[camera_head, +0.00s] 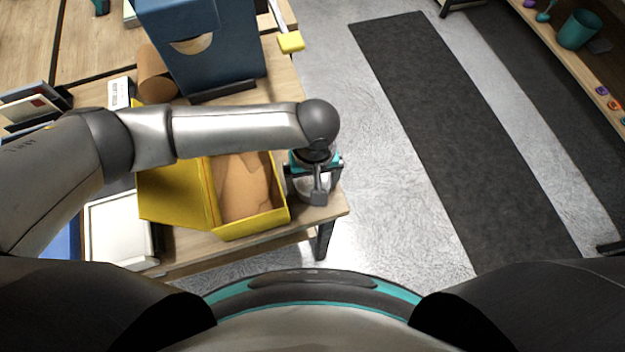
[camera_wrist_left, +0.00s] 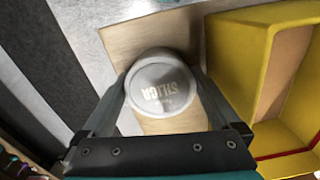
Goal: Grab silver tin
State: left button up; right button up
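The silver tin (camera_wrist_left: 162,84) is round, with a pale lid that carries printed lettering, and it stands upright near the table's corner. In the left wrist view the two fingers of my left gripper (camera_wrist_left: 163,98) lie one on each side of it, very close to its sides. Whether they press on it I cannot tell. In the head view my left gripper (camera_head: 314,182) points down at the table's right front corner, and it mostly hides the tin there. My right gripper is not in view.
An open yellow box (camera_head: 250,229) with brown paper stands just left of the gripper. A blue box (camera_head: 235,60) stands behind, beside a brown roll (camera_head: 155,75). A white tray (camera_head: 115,230) is at the left. Open floor (camera_head: 375,190) lies right of the table.

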pick_arm(q)
jog(key=c, duration=0.5)
jog(key=shift+r, duration=0.15)
